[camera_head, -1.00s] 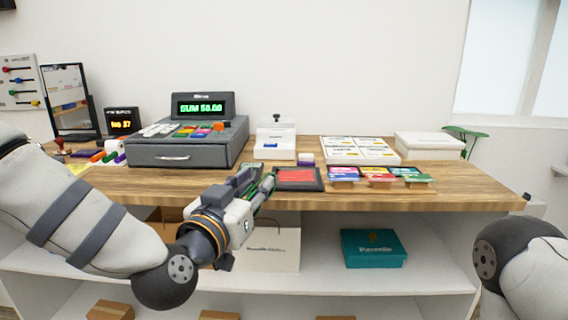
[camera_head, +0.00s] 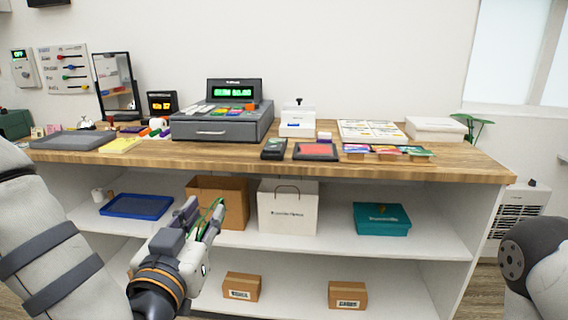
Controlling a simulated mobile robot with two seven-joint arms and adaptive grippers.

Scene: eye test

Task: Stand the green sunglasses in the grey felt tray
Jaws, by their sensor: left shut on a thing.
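My left gripper (camera_head: 206,216) is shut on the green sunglasses (camera_head: 211,211), which show only as thin green lines at the fingers. The fingers hide most of them. In the picture, gripper and sunglasses show in front of the shelves, below the counter's front edge. The grey felt tray (camera_head: 72,140) lies flat on the left end of the wooden counter and looks empty. It is up and to the left of my left gripper. My right gripper is out of view; only part of my right arm shows at the right edge.
On the wooden counter (camera_head: 450,167), a yellow pad (camera_head: 120,145) lies right of the tray. A cash register (camera_head: 222,125) and a red-topped pad (camera_head: 316,151) stand farther right. A brown box (camera_head: 232,195), white bag (camera_head: 287,210) and blue tray (camera_head: 137,206) are on the shelf below.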

